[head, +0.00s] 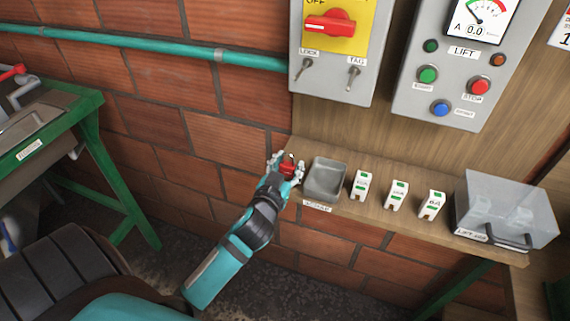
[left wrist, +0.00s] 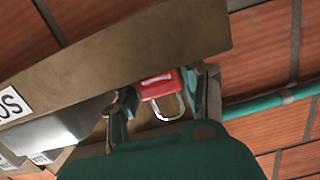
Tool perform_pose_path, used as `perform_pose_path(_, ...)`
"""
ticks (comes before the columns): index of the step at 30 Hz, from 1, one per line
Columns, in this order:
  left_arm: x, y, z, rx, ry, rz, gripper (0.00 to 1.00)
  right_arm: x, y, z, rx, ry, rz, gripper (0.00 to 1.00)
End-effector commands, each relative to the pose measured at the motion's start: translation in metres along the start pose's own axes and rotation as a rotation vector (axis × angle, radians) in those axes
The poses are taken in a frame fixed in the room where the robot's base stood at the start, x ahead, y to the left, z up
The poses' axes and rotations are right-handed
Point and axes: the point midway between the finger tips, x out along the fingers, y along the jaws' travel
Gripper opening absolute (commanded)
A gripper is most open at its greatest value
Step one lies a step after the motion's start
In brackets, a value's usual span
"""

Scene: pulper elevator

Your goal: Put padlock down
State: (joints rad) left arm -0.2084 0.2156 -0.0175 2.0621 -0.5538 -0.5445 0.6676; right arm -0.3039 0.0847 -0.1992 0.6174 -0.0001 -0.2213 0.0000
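The red padlock (head: 288,169) is between the fingers of my left gripper (head: 286,168), at the left end of the wooden shelf. In the left wrist view the padlock (left wrist: 162,85) has a white label, and its metal shackle points toward my palm. My right gripper is not in view.
A grey metal tray (head: 325,180) stands just right of my left gripper. Several white switch blocks (head: 361,185) and a clear lidded box (head: 505,208) stand farther right on the shelf (head: 384,223). Control panels (head: 338,80) hang above. A green-framed bench (head: 70,125) is at left.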

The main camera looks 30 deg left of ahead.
Motion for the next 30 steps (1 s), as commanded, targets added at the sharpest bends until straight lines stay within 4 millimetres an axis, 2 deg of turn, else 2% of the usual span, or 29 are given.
perform_pose_path(13,-0.005,0.000,-0.002,0.000,-0.002,0.001,0.49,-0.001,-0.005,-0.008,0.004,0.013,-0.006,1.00)
perform_pose_path(17,-0.027,0.000,0.000,-0.001,-0.004,0.000,0.49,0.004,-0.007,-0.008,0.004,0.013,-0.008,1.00)
perform_pose_path(24,-0.079,0.000,0.001,-0.001,-0.005,-0.001,0.49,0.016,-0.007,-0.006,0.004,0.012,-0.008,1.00)
perform_pose_path(30,-0.110,0.000,-0.002,-0.001,-0.002,0.000,0.49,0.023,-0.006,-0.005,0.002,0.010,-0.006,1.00)
